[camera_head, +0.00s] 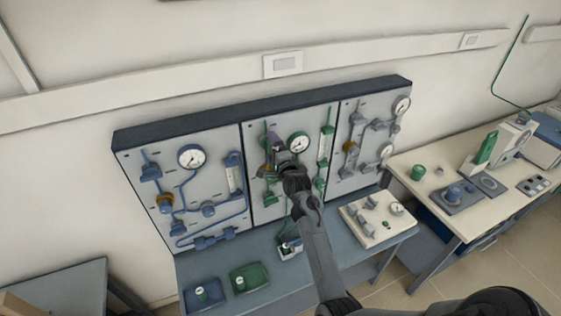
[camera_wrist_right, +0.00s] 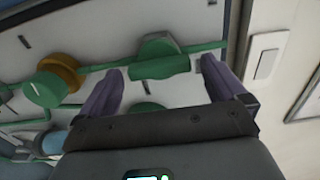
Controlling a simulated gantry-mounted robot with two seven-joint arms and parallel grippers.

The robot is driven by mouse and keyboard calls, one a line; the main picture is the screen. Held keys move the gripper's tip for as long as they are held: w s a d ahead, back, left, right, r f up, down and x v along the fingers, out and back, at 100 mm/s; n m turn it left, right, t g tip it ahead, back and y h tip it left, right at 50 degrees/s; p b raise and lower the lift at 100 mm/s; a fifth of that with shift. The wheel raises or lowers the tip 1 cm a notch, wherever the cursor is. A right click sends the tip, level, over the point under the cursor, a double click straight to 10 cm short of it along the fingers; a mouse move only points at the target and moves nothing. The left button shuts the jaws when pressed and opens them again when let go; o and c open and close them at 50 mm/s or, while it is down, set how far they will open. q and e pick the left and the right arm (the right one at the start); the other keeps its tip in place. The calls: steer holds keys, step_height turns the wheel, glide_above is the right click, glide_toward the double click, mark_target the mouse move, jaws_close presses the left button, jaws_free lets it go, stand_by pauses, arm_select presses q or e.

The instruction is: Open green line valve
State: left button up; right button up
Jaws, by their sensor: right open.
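The green line (camera_head: 266,196) runs on the middle section of the wall panel, with green fittings and a round gauge (camera_head: 298,143). My right gripper (camera_head: 277,146) is in front of the upper left of this section and hides part of the line. In the right wrist view my right gripper (camera_wrist_right: 162,66) is open, its two purple fingers apart with a green fitting (camera_wrist_right: 160,58) beyond and between their tips. I cannot tell whether they touch it. A round green knob (camera_wrist_right: 46,89) with a brass collar (camera_wrist_right: 66,72) is left of the fingers. My left gripper is not in view.
A blue-line section (camera_head: 180,185) is on the left and a grey-line section (camera_head: 365,140) on the right of the panel. Below, the bench holds a blue tray (camera_head: 189,300), a green tray (camera_head: 263,283) and a pale fitting board (camera_head: 355,229). A white side table (camera_head: 420,200) stands right.

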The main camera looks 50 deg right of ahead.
steer(key=b+v, duration=0.1)
steer(key=v, duration=0.7)
steer(key=shift+s+a+b, duration=0.2)
steer(key=shift+s+b, duration=0.1)
steer(key=shift+s, duration=0.05)
steer(key=s+a+f+n+g+y+p, duration=0.35)
steer(key=s+a+n, duration=0.35)
steer(key=a, duration=0.5)
steer(key=s+a+f+n+g+y+p, duration=0.2)
steer(key=s+a+f+n+y+p, duration=0.25)
steer(key=s+a+n, duration=0.5)
steer(key=s+a+n+g+y+p, duration=0.1)
steer(key=s+a+n+g, duration=0.5)
steer(key=s+a+n, duration=0.3)
steer(key=s+a, duration=0.1)
steer(key=s, duration=0.1)
steer(key=shift+s+a+g, duration=0.3)
steer(key=shift+g, duration=0.05)
